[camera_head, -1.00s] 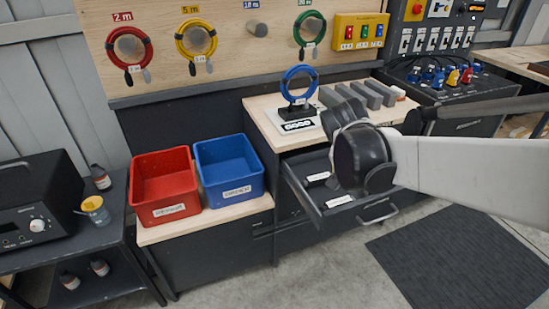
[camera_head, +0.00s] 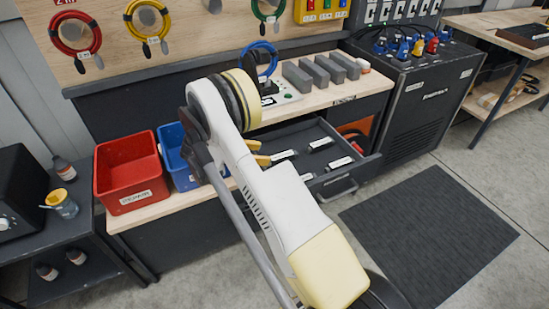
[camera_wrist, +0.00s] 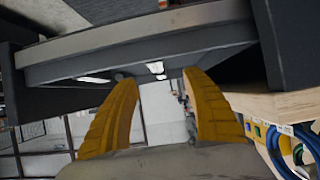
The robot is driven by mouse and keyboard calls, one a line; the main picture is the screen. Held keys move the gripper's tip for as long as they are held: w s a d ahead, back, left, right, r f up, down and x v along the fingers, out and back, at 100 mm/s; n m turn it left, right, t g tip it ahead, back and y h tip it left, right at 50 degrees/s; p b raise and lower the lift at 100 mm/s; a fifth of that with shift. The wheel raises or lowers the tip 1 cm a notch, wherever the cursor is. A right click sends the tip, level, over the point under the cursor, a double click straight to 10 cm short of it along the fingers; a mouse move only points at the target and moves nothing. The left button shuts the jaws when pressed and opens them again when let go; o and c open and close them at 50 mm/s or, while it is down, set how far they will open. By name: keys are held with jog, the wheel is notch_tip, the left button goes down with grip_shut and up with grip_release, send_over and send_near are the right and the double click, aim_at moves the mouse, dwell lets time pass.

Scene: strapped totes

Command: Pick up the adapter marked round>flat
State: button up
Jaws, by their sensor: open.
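The open drawer (camera_head: 352,182) under the right bench top holds several small black pieces with white labels. One labelled piece (camera_head: 284,155) lies at its left, one (camera_head: 320,143) further back, and one (camera_head: 340,163) nearer the front. Their lettering is too small to read, so I cannot tell which is round>flat. My gripper (camera_head: 263,154) has yellow fingers that show at the drawer's left side, partly hidden behind my arm. In the wrist view my gripper (camera_wrist: 160,78) is open, with nothing visible between its fingers.
A red bin (camera_head: 130,172) and a blue bin (camera_head: 172,150), partly hidden by my arm, stand left of the drawer. Grey blocks (camera_head: 314,72) and a stand with a blue cable ring (camera_head: 260,58) are on the bench above. A dark mat (camera_head: 430,235) lies on clear floor.

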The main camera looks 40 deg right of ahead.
jog(key=b+x, duration=0.1)
jog(key=x, duration=0.3)
jog(key=shift+d+f, duration=0.1)
jog(key=shift+f, duration=0.05)
jog(key=b+x, duration=0.2)
jog(key=x, duration=0.1)
jog(key=b+x, duration=0.1)
jog(key=x, duration=0.1)
jog(key=shift+s+f, duration=0.25)
jog(key=shift+s, duration=0.15)
jog(key=shift+r, duration=0.1)
grip_shut()
